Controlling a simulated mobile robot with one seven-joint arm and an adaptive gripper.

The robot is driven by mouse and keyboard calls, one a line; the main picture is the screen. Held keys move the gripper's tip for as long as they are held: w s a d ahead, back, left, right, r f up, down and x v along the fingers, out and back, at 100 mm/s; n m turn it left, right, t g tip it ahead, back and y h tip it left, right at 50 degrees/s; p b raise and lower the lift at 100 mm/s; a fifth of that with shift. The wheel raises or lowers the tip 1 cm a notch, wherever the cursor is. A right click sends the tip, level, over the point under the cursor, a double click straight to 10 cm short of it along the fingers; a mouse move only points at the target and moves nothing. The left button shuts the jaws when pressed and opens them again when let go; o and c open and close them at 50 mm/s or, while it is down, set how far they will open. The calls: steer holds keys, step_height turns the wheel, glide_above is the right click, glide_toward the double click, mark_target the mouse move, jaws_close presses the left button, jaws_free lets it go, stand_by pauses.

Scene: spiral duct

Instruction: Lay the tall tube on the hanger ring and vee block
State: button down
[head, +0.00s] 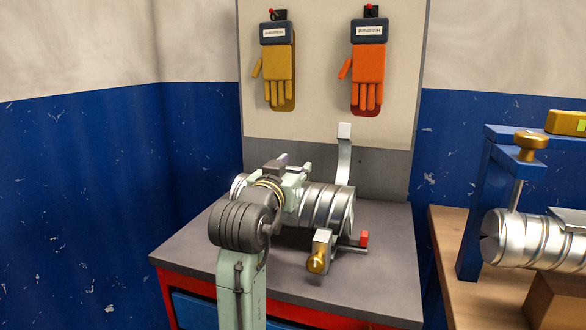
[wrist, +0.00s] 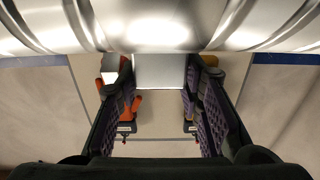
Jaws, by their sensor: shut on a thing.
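The tube (head: 328,205), silvery with spiral ribs, is level above the grey table top in the head view, and my arm hides part of its left half. It crosses the top of the wrist view (wrist: 160,28). My gripper (wrist: 160,85) is shut on a pale flat tab (wrist: 160,70) on the tube's side. In the head view my gripper (head: 285,180) is at the tube's middle. A pale curved strap with a square top (head: 344,132) rises behind the tube's right end, perhaps part of the hanger ring. I cannot make out the vee block or tell whether the tube touches a support.
A pale bracket with a brass knob (head: 317,262) and a red block (head: 364,238) stand at the tube's front right. On the right, a wooden bench (head: 445,235) carries a blue frame (head: 475,200) and another silvery duct (head: 510,240). Gloves (head: 368,75) hang behind.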

steer(key=shift+f, duration=0.35)
steer(key=c, duration=1)
jaws_free()
steer(key=shift+c, duration=0.2)
steer(key=v, duration=1.2)
steer(key=shift+r, duration=0.1)
